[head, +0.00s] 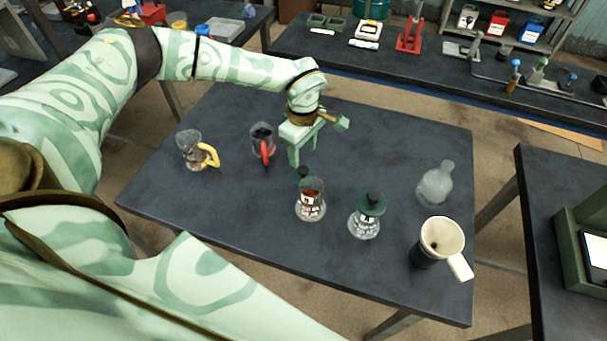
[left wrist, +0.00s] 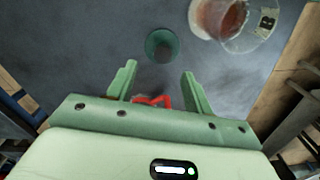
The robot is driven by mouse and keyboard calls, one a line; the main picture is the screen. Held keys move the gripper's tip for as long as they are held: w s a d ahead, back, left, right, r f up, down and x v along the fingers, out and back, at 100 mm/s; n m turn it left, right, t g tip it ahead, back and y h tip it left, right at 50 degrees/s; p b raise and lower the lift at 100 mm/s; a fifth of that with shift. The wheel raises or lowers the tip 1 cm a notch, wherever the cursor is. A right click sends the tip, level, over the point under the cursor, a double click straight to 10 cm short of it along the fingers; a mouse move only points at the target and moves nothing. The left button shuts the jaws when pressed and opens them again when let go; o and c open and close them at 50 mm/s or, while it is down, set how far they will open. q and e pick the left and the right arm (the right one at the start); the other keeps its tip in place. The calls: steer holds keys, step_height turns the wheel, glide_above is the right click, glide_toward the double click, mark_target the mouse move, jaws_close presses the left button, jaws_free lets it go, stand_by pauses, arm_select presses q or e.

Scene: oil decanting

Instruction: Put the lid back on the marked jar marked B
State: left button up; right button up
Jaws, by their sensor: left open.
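The jar marked B (head: 311,203) is clear glass with reddish-brown contents and stands open on the table; its B label shows at the upper right of the left wrist view (left wrist: 266,22). A dark green round lid (left wrist: 162,46) lies on the table beside that jar, and shows just behind it in the head view (head: 303,174). My left gripper (head: 301,166) is above the table near the lid. In the left wrist view its fingers (left wrist: 161,85) are spread and empty, with the lid ahead of them. My right gripper is not in view.
A second jar (head: 364,224) wears a green lid (head: 372,204). A clear flask (head: 435,185) and a cream mug-like vessel (head: 441,240) stand to the right. A red-handled jug (head: 263,143) and a yellow-handled jug (head: 194,152) stand left. The table's front middle is clear.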

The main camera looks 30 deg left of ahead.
mark_target(303, 169)
arm_select(q)
steer(key=shift+f, duration=0.35)
step_height(303, 169, down, 5)
steer(key=shift+s+d+f+b, duration=0.1)
steer(key=shift+s+f+b, duration=0.05)
steer(key=shift+b, duration=0.15)
steer(key=c, duration=1)
